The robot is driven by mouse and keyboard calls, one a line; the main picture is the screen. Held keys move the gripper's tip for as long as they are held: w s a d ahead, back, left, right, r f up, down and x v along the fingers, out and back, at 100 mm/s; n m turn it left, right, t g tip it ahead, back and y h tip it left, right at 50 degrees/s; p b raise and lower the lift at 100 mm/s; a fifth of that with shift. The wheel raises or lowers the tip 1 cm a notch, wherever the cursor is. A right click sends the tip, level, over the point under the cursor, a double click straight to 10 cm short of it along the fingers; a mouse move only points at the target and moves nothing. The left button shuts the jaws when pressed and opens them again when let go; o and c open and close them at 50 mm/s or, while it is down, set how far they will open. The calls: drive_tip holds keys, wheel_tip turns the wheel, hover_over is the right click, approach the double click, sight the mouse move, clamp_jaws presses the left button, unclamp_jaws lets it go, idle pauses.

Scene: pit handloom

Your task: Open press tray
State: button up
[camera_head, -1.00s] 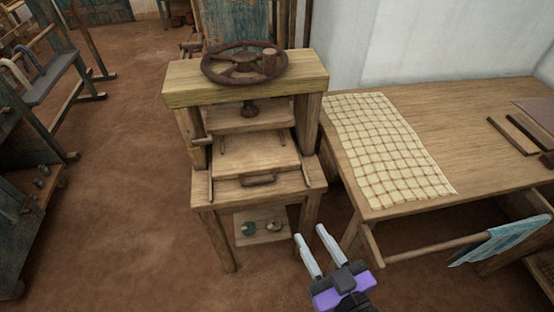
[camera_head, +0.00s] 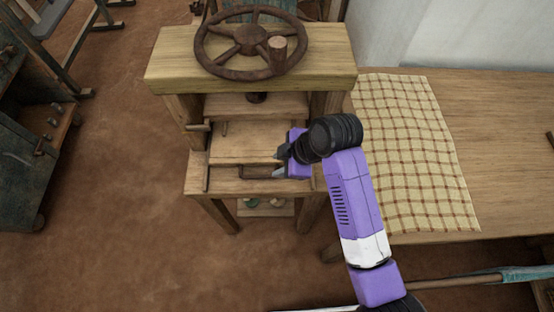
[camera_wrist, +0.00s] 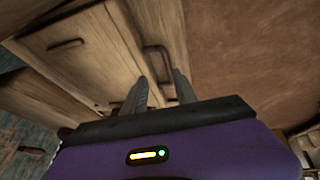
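The press tray (camera_head: 235,142) is a flat wooden board low in the wooden press, between its posts. Its dark bar handle (camera_head: 250,174) is on the front edge and is partly hidden by my gripper. My gripper (camera_head: 274,167) is at the right part of the handle, reaching in from the right. In the wrist view, the handle (camera_wrist: 150,48) lies just ahead of and between the two grey fingertips (camera_wrist: 160,77). The fingers are apart. I cannot tell whether either touches the handle. The tray's top (camera_wrist: 88,60) also shows there.
A rusty handwheel (camera_head: 250,41) sits on the press's thick top beam (camera_head: 170,70). A table with a checked cloth (camera_head: 410,140) stands close on the right. A dark cabinet (camera_head: 22,145) is at the left. The brown floor between cabinet and press is clear.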

sight(267, 176)
drive_tip(key=shift+n, duration=0.4)
drive_tip(key=x, duration=0.2)
drive_tip(key=s+x, duration=0.1)
drive_tip(key=x, duration=0.4)
drive_tip(key=shift+s+f, duration=0.1)
drive_tip(key=shift+f, duration=0.4)
drive_tip(key=shift+c, duration=0.2)
clamp_jaws()
idle(0.5)
